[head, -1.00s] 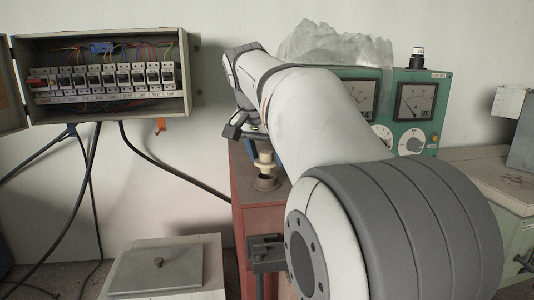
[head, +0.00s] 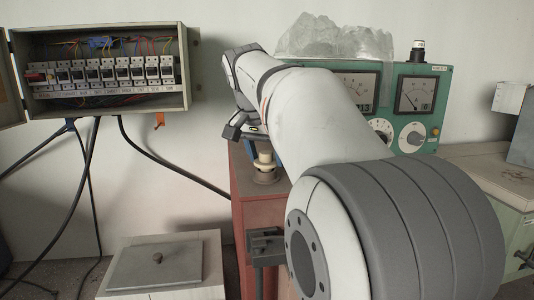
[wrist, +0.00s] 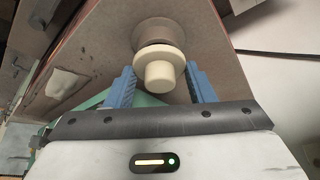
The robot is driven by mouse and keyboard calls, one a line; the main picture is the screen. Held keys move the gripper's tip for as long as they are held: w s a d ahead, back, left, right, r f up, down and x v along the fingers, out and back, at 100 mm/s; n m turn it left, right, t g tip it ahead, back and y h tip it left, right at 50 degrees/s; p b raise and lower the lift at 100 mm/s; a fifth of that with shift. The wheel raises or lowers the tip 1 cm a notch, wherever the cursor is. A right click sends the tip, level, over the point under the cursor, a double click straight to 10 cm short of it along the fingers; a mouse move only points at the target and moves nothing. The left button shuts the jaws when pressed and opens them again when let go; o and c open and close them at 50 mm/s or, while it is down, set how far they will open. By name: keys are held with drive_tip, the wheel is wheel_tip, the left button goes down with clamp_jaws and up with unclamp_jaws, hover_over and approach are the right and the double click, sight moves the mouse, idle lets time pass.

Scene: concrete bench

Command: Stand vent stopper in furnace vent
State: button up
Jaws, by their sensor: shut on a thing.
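The cream vent stopper (head: 263,160), a stepped round plug, is upright between the blue fingers of my gripper (wrist: 160,75). In the wrist view the stopper (wrist: 160,70) shows its narrow knob toward the camera and its wider flange behind. My gripper is shut on it. The furnace vent (head: 266,177) is a brownish round collar on top of the red-brown furnace (head: 256,208). The vent also shows in the wrist view (wrist: 154,30), directly beyond the stopper. The stopper's lower end is at the vent's mouth; I cannot tell how deep it sits.
An open breaker box (head: 105,75) with hanging black cables is on the wall at left. A grey lidded box (head: 157,265) stands at lower left.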

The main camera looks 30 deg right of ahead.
drive_tip(key=shift+f+b, duration=0.4)
drive_tip(key=shift+f, duration=0.15)
drive_tip(key=o, duration=1)
